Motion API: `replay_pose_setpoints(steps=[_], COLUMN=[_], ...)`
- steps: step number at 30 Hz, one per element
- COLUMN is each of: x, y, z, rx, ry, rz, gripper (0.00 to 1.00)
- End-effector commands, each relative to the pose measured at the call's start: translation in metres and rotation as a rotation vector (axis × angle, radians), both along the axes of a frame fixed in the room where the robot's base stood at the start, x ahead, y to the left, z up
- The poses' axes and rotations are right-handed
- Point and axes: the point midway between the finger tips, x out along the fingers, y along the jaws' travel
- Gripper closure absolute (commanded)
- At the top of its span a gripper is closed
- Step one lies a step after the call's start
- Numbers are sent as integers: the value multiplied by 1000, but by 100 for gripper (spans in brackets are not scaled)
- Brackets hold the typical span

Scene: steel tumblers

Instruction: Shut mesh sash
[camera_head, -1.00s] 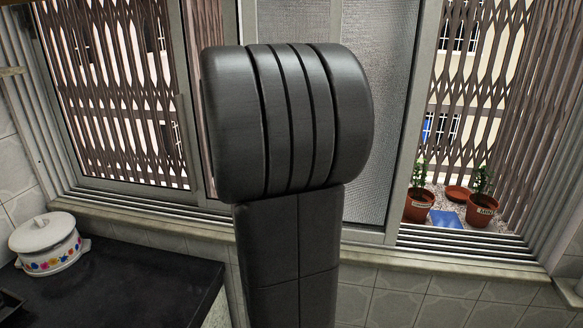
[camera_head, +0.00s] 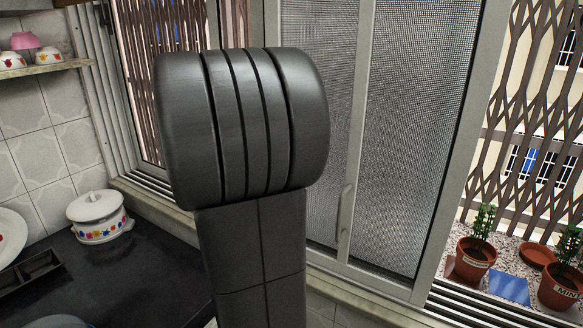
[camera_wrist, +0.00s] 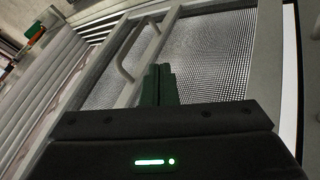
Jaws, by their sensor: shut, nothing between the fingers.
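The mesh sash (camera_head: 410,120) is a grey-framed panel of fine mesh in the middle of the head view. To its right the window is open onto a brown grille and potted plants. A pale upright handle (camera_head: 344,212) sits on the frame bar at the left of this panel. In the wrist view the mesh sash (camera_wrist: 215,55) appears tilted, with a handle (camera_wrist: 124,52) on its frame bar. My gripper (camera_wrist: 160,82) is shut and empty, in front of the mesh, to the right of the handle. In the head view my arm hides the gripper and part of the window.
A white flowered pot (camera_head: 98,218) stands on the dark counter (camera_head: 150,262) at left. A shelf (camera_head: 48,69) with cups is above it. Plant pots (camera_head: 474,258) stand on the outer ledge at right. Window tracks run along the sill.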

Motion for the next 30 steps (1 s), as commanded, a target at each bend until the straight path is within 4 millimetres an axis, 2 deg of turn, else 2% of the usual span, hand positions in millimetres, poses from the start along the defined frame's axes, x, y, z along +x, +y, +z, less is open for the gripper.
replay_pose_setpoints(steps=[3, 9, 12, 18, 30], x=[-3, -9, -21, -34, -36], y=[-17, -42, -52, -63, -65], z=[-22, -52, -49, -50, -50], rx=[-2, -1, 0, 1, 1], ry=[4, 3, 1, 0, 1], rz=[-4, -3, -2, 0, 0], gripper=[100, 100, 100, 100, 100])
